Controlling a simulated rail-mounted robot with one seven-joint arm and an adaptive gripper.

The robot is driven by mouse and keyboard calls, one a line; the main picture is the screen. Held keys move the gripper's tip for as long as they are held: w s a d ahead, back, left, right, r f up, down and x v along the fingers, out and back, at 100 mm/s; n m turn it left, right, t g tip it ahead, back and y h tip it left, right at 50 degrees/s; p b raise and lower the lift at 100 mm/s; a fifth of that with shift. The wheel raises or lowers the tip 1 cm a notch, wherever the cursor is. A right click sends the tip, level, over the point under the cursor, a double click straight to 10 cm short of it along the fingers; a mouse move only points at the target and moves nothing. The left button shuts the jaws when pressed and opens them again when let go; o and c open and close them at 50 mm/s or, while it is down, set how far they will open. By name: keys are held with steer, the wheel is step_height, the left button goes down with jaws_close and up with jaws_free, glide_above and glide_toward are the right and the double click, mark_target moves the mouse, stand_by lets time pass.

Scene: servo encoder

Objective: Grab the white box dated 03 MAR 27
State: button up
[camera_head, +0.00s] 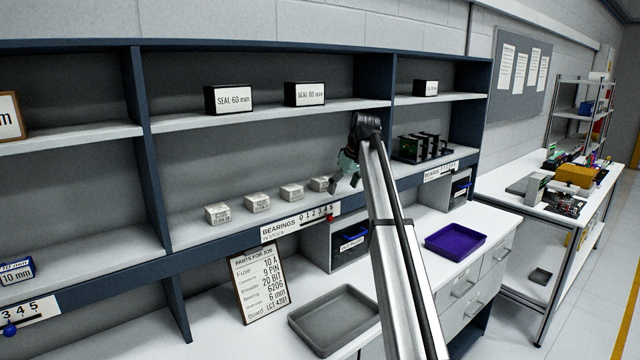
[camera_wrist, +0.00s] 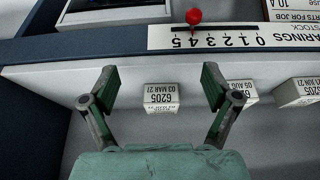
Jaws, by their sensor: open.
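The white box dated 03 MAR 27 (camera_wrist: 160,98), also marked 6205, shows between my two fingers in the wrist view. In the head view it appears to be the rightmost white box (camera_head: 319,184) in the row on the shelf, but its print is too small to read there. My gripper (camera_wrist: 160,76) is open and empty, with a visible gap between each finger and the box. In the head view my gripper (camera_head: 345,181) hangs just right of that box.
A similar box dated AUG (camera_wrist: 243,92) sits close beside my right finger in the wrist view, and a JUN box (camera_wrist: 298,92) lies farther right. A BEARINGS scale strip (camera_head: 300,221) with a red knob (camera_wrist: 193,16) runs along the shelf edge. Shelf dividers (camera_head: 146,150) bound the bay.

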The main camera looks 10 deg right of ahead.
mark_target(325, 180)
steer(key=w, duration=0.1)
steer(key=w+a, duration=0.1)
steer(key=w, duration=0.1)
steer(key=shift+w+a+p, duration=0.1)
steer(key=shift+a+p, duration=0.25)
steer(key=w+a, duration=0.1)
steer(key=w+p, duration=0.1)
steer(key=w, duration=0.1)
steer(key=w+a, duration=0.1)
steer(key=w, duration=0.1)
steer(key=shift+a+r+p, duration=0.1)
steer(key=shift+a+p, duration=0.2)
steer(key=shift+a, duration=0.05)
steer(key=shift+w+a+f+p, duration=0.15)
steer(key=shift+f+p, duration=0.25)
steer(key=shift+f, duration=0.3)
steer(key=c, duration=1.3)
